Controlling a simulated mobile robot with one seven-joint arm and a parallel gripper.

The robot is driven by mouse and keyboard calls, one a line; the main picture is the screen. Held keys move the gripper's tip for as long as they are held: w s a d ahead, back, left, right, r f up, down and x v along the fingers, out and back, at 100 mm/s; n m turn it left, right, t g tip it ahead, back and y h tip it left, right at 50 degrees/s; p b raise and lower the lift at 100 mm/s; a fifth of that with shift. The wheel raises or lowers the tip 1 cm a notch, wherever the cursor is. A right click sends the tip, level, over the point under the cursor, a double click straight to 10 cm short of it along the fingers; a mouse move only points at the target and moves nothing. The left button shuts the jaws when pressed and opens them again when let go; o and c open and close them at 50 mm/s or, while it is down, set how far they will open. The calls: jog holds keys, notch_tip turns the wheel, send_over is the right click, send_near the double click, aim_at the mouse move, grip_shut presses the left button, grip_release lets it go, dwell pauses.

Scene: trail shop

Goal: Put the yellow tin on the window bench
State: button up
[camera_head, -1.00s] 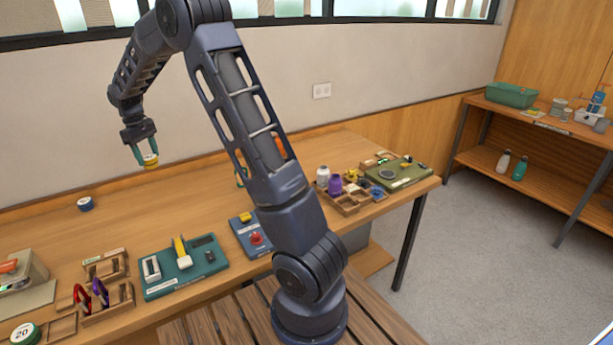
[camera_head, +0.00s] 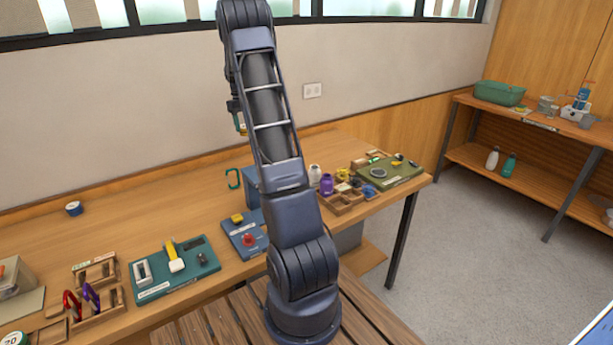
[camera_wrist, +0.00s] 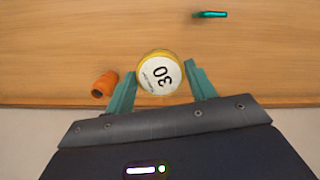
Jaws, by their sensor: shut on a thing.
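The yellow tin, with a white top marked 30 (camera_wrist: 160,76), sits between the two teal fingers of my gripper (camera_wrist: 160,88) in the wrist view. My gripper is shut on it, and wood lies beyond it in that view. In the head view my gripper (camera_head: 241,124) is largely hidden behind my own arm, above the back of the long bench, with only a sliver of yellow showing. The long wooden bench (camera_head: 130,222) runs along the wall under the window.
A blue tin (camera_head: 74,208) stands at the bench's back left. A teal board (camera_head: 175,270), a blue board (camera_head: 245,238), a sectioned wooden tray (camera_head: 345,203) and a green board (camera_head: 390,172) take up the front. An orange cup-like thing (camera_wrist: 105,85) lies beside my gripper's left finger.

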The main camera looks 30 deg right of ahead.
jog(key=s+d+m, duration=0.2)
jog(key=s+d, duration=0.3)
jog(key=d, duration=0.6)
jog(key=s+d+m, duration=0.1)
jog(key=s+d, duration=0.4)
jog(key=d, duration=0.6)
jog(key=s+d+m, duration=0.2)
jog(key=s+d, duration=0.3)
jog(key=d, duration=0.6)
notch_tip(320, 180, down, 20)
jog(key=shift+w+d+r, duration=0.1)
jog(key=shift+d, duration=0.05)
jog(key=o, duration=1)
